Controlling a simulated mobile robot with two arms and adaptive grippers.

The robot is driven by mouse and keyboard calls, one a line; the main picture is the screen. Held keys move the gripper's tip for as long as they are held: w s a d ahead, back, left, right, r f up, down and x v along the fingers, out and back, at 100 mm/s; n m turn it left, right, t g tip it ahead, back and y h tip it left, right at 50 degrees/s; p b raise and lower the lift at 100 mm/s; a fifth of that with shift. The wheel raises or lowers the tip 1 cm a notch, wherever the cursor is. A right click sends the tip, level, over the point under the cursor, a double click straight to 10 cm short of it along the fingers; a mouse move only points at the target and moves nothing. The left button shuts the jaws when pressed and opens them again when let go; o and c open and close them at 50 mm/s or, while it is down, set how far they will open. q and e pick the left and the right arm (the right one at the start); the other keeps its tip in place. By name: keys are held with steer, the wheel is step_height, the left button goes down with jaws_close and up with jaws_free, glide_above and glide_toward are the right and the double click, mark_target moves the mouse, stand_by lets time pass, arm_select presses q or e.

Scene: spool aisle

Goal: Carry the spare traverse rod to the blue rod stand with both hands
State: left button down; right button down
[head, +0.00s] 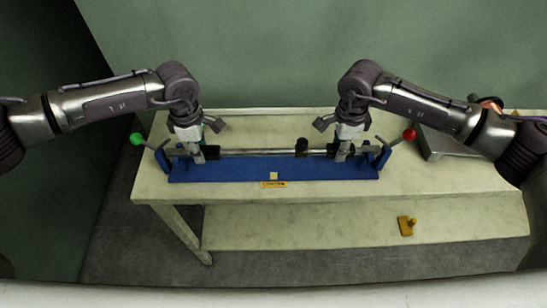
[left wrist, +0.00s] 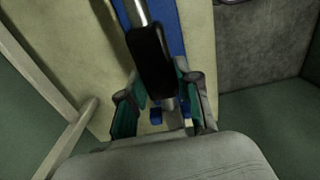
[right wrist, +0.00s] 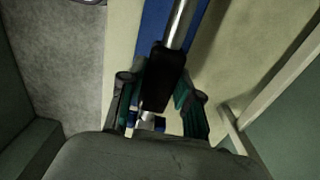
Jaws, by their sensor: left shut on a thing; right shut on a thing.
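The silver traverse rod (head: 250,153) lies level, left to right, along the blue rod stand (head: 272,170) on the bench. It has black sleeves near its ends and a black collar (head: 302,147) right of its middle. My left gripper (head: 198,154) is shut on the rod's left sleeve, which shows in the left wrist view (left wrist: 150,62). My right gripper (head: 344,152) is shut on the right sleeve, which shows in the right wrist view (right wrist: 162,80). The rod's ends are by the stand's end uprights. I cannot tell whether it rests in them.
A green knob (head: 137,138) and a red knob (head: 409,135) stick out beyond the stand's ends. A grey object (head: 440,147) is on the pale bench (head: 450,182) at right. A yellow piece (head: 406,228) lies below, toward the front. The green wall is behind.

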arm_select(q)
steer(key=c, duration=0.8)
jaws_free()
arm_select(e)
steer(key=c, duration=0.8)
jaws_free()
arm_select(q)
steer(key=shift+r, duration=0.1)
step_height(320, 180, up, 12)
arm_select(e)
step_height(320, 180, up, 12)
arm_select(q)
steer(key=shift+f, duration=0.2)
